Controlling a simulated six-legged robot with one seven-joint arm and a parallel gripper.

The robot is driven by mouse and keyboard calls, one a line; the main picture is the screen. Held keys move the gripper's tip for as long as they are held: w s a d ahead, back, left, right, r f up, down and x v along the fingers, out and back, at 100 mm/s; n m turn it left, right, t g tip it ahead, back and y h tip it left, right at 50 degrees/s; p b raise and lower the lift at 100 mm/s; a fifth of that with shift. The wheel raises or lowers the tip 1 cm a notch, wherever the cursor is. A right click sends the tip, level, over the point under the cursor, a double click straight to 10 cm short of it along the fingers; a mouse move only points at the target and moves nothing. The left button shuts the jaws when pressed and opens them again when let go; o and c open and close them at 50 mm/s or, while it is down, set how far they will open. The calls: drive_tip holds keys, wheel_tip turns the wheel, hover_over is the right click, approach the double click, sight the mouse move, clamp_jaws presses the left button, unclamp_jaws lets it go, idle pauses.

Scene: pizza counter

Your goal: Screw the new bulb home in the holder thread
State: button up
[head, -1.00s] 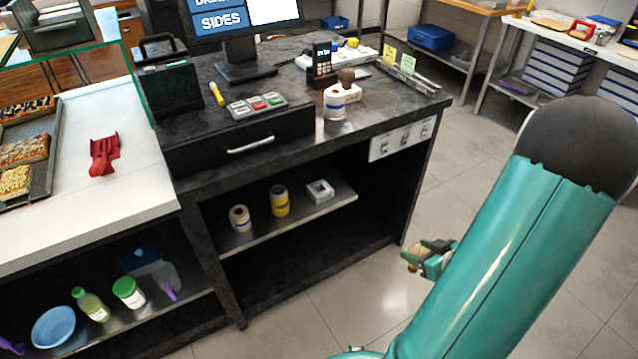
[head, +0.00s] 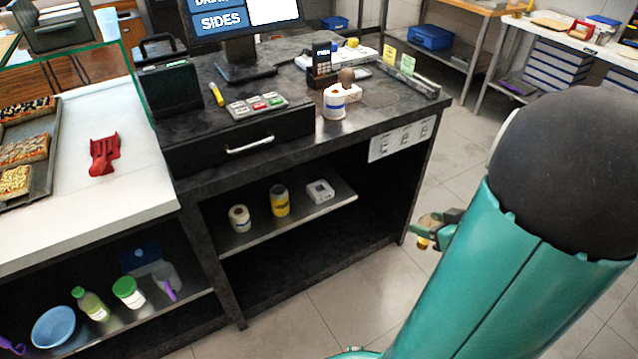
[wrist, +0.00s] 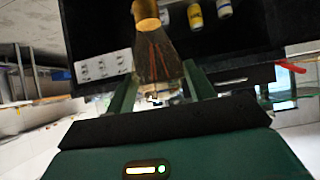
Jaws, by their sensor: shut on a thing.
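My gripper (wrist: 158,90) is shut on a bulb (wrist: 155,52) with clear glass, orange filaments and a gold cap. The cap points away from my gripper. In the head view my gripper (head: 440,228) is small, beside the right end of the dark counter and over the floor, partly hidden by my arm. The gold cap (head: 423,243) shows below it. No holder thread is clearly visible. A small white box (head: 320,192) stands on the shelf under the counter, but I cannot tell whether it is the holder.
The dark counter (head: 390,112) carries a screen, a keypad (head: 257,105) and a white tub (head: 334,106). A white socket panel (head: 402,139) is on its front. A paper roll (head: 239,218) and a yellow can (head: 280,200) stand on the shelf. The floor in front is clear.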

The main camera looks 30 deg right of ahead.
wheel_tip(320, 180, up, 30)
drive_tip(key=shift+f, duration=0.25)
idle(1.4)
drive_tip(key=shift+f, duration=0.15)
wheel_tip(320, 180, down, 15)
idle(1.1)
drive_tip(key=shift+n+t+h, duration=0.6)
drive_tip(key=shift+n+t, duration=0.05)
drive_tip(key=shift+t, duration=0.5)
drive_tip(key=shift+n+t+h, duration=0.6)
drive_tip(key=shift+n+t, duration=0.05)
drive_tip(key=shift+t, duration=0.5)
idle(0.9)
